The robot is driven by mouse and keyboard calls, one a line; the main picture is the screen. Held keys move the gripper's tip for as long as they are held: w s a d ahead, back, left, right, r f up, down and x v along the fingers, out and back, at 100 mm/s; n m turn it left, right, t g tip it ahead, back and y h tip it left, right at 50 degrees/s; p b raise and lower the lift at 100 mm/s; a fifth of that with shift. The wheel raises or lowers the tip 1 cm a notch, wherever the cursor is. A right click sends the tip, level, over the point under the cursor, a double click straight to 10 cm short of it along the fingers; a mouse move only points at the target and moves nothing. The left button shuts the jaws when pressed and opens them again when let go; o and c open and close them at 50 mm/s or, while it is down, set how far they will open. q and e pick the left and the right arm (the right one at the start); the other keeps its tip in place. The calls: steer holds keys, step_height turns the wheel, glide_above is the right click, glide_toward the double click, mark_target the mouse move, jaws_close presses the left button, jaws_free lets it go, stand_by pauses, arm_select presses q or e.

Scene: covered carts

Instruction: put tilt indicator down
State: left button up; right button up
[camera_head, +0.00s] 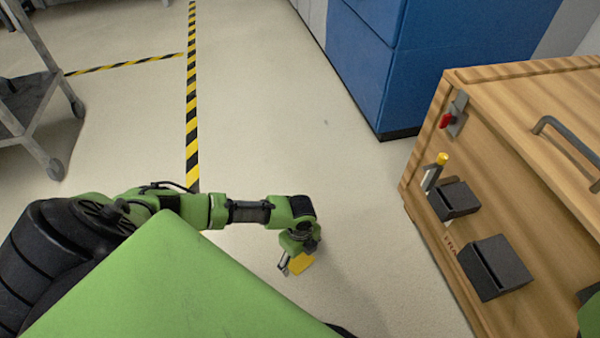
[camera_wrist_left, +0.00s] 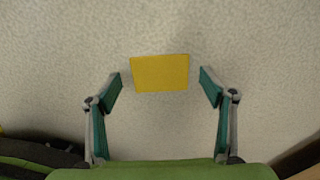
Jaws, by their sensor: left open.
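A flat yellow piece (camera_head: 301,263), which I take to be the tilt indicator, shows at my left gripper (camera_head: 293,266) above or on the pale floor. In the left wrist view the yellow piece (camera_wrist_left: 160,73) lies between and slightly beyond the fingertips. The left gripper's fingers (camera_wrist_left: 160,82) are spread, with a clear gap on each side of the piece, so they do not touch it. I cannot tell whether the piece rests on the floor. My right gripper is not in view.
A blue cabinet (camera_head: 395,60) is behind. A grey cart (camera_head: 40,125) stands at far left. Floor around the gripper is clear.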

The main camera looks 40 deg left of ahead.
arm_select(q)
steer(key=shift+f, duration=0.3)
stand_by(0.6)
steer(key=c, duration=1)
steer(key=shift+s, duration=0.1)
